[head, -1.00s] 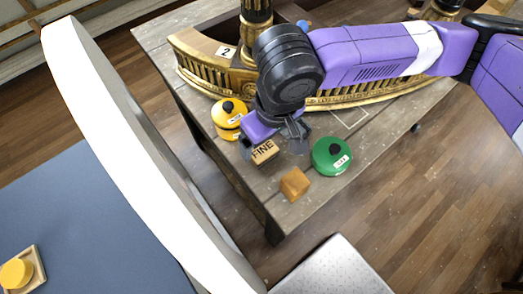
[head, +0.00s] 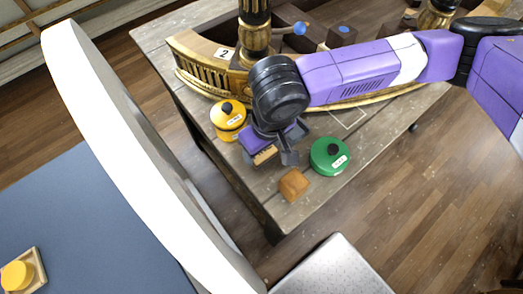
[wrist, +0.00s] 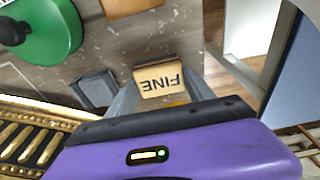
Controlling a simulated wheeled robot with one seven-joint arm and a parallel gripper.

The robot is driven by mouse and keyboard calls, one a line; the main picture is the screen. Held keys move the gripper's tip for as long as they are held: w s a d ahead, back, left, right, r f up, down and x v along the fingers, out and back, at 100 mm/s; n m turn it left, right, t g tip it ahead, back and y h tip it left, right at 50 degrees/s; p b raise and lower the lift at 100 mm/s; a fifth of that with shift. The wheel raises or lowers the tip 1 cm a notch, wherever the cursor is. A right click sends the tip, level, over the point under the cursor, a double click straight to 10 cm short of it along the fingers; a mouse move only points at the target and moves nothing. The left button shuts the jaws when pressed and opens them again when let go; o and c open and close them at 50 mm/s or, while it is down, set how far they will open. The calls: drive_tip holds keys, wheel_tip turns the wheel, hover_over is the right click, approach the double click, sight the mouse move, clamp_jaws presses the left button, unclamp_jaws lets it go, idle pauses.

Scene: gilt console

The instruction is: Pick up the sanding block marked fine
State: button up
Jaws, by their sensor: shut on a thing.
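The tan sanding block marked FINE (head: 264,156) is at my gripper (head: 269,158), above the near part of the wooden table. In the wrist view its label FINE shows upside down on the block (wrist: 159,80), which sits between grey fingers. My gripper is shut on this block. In the head view the gripper hides most of the block and its label. I cannot tell whether the block is clear of the tabletop.
A yellow round pot (head: 228,117) stands close left of my gripper and a green one (head: 329,156) close right. An orange-brown block (head: 293,185) lies nearer the table's front corner. A gilt curved console (head: 205,72) with a plate marked 2 stands behind.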

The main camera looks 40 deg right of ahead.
wheel_tip(320, 180, up, 28)
drive_tip(key=p, duration=0.1)
idle(0.6)
drive_tip(key=o, duration=0.8)
drive_tip(key=c, duration=0.6)
